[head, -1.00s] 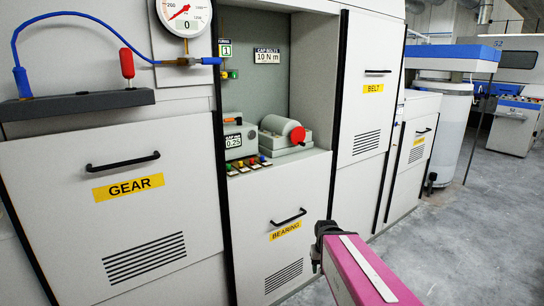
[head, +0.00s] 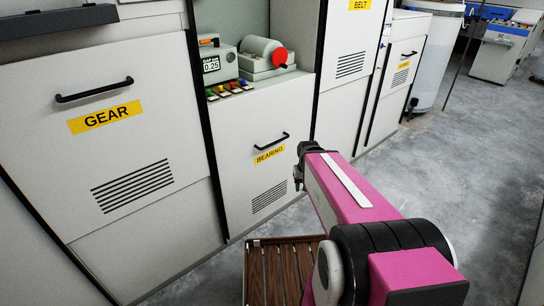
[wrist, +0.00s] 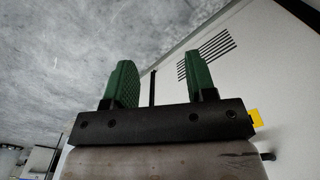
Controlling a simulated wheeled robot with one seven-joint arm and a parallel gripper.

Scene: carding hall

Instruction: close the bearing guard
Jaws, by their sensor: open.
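The bearing guard (head: 258,160) is the pale panel under the machine's recess, with a black bar handle (head: 271,141), a yellow BEARING label and a vent below. I cannot tell from here whether it stands slightly ajar or flush. My gripper (head: 298,176) is at the right of this panel, nearer to me, with no visible contact. In the wrist view, the two green fingers (wrist: 163,82) are apart with nothing between them. A vented pale panel (wrist: 240,75) lies beyond them, with part of a yellow label (wrist: 256,117) at the right edge.
The GEAR panel (head: 105,160) is on the left, the BELT panel (head: 350,62) on the right. A grey unit with a red knob (head: 267,57) sits in the recess. Brown wooden slats (head: 275,275) lie low in front. Grey floor (head: 460,180) is open at right.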

